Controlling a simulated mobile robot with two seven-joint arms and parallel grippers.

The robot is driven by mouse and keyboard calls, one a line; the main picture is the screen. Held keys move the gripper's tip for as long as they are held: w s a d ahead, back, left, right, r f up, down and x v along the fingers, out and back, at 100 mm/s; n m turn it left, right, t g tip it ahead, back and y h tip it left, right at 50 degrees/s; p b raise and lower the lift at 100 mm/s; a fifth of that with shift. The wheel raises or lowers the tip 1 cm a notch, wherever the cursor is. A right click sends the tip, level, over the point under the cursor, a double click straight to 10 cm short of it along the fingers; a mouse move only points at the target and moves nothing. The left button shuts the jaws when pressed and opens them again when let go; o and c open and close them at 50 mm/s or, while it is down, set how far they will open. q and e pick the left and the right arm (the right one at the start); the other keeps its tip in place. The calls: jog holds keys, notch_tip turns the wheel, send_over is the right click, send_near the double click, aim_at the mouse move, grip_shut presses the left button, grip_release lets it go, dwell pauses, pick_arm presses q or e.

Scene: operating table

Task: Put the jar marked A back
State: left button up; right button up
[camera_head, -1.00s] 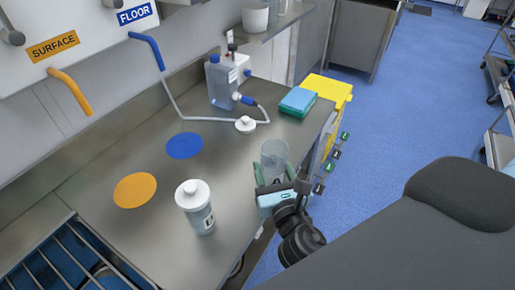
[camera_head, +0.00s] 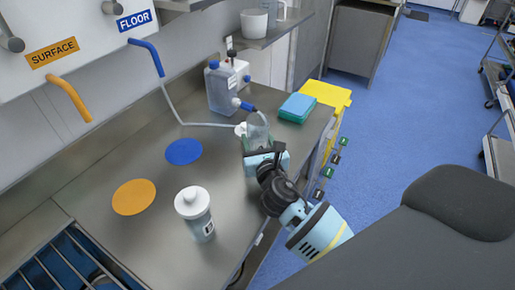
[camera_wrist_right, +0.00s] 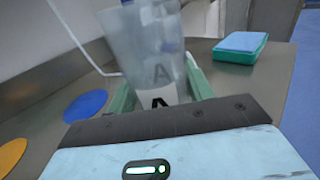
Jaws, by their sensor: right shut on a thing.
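The jar marked A (camera_head: 257,130) is a clear, open-topped cylinder that looks empty. My right gripper (camera_head: 258,146) is shut on it and holds it over the far right part of the steel counter. The letter A shows on the jar in the right wrist view (camera_wrist_right: 155,60), between the green fingers of the gripper (camera_wrist_right: 160,95). Whether the jar's base touches the counter is hidden. My left gripper is not in view.
A second jar (camera_head: 197,215) with a white lid stands at the near side. Blue (camera_head: 184,152) and orange (camera_head: 134,197) discs mark the counter. A plastic container (camera_head: 222,88) stands behind the jar; blue-green pads (camera_head: 297,107) lie to its right. The counter's middle is clear.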

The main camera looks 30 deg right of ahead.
notch_tip(320, 180, down, 4)
jog(key=shift+r+b, duration=0.25)
jog(key=shift+b, duration=0.3)
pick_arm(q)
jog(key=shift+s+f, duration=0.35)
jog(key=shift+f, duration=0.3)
pick_arm(e)
jog(key=shift+r, duration=0.15)
jog(key=o, duration=0.9)
jog(key=shift+c, duration=0.2)
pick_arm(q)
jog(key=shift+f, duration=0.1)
pick_arm(e)
jog(key=shift+o, duration=0.6)
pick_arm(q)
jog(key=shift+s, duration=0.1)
